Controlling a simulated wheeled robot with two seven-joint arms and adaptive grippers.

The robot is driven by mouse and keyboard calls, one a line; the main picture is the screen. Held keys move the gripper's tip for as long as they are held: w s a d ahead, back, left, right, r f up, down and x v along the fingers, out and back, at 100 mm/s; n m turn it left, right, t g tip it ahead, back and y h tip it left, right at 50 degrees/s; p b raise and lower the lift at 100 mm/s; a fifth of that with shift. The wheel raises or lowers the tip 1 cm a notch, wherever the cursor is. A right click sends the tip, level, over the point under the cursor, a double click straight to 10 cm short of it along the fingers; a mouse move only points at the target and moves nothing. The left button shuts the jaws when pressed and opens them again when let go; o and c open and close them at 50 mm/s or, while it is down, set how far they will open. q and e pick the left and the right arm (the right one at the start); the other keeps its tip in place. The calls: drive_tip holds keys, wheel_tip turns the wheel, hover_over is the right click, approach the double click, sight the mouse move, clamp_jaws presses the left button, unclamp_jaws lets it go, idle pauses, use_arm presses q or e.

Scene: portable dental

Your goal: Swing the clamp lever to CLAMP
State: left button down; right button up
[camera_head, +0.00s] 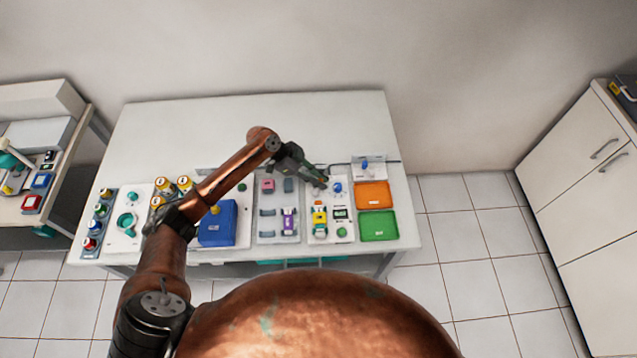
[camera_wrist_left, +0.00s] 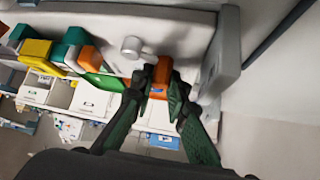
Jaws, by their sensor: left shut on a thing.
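My left gripper (camera_head: 320,181) reaches over the light-grey panel on the white table. In the left wrist view the dark green fingers of the left gripper (camera_wrist_left: 162,84) are closed on an orange piece (camera_wrist_left: 158,92). A grey lever-like part with a round end (camera_wrist_left: 131,47) runs up to the fingers. The orange piece appears to be the grip of the clamp lever, but the fingers hide part of it. No CLAMP marking is readable. In the head view the lever is hidden by the gripper or too small to make out. My right gripper is not in view.
An orange tray (camera_head: 372,186) and a green tray (camera_head: 378,238) lie at the table's right end. A yellow and green stack (camera_head: 320,219), a purple-labelled part (camera_head: 289,222) and a blue box (camera_head: 217,236) stand nearby. The table's back strip is clear.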

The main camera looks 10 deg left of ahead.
use_arm(q)
drive_tip(key=shift+d+m+g+b, duration=0.15)
drive_tip(key=shift+m+g+b, duration=0.15)
drive_tip(key=shift+m+b, duration=0.1)
drive_tip(key=c, duration=1.9)
unclamp_jaws()
drive_tip(key=v, duration=1.2)
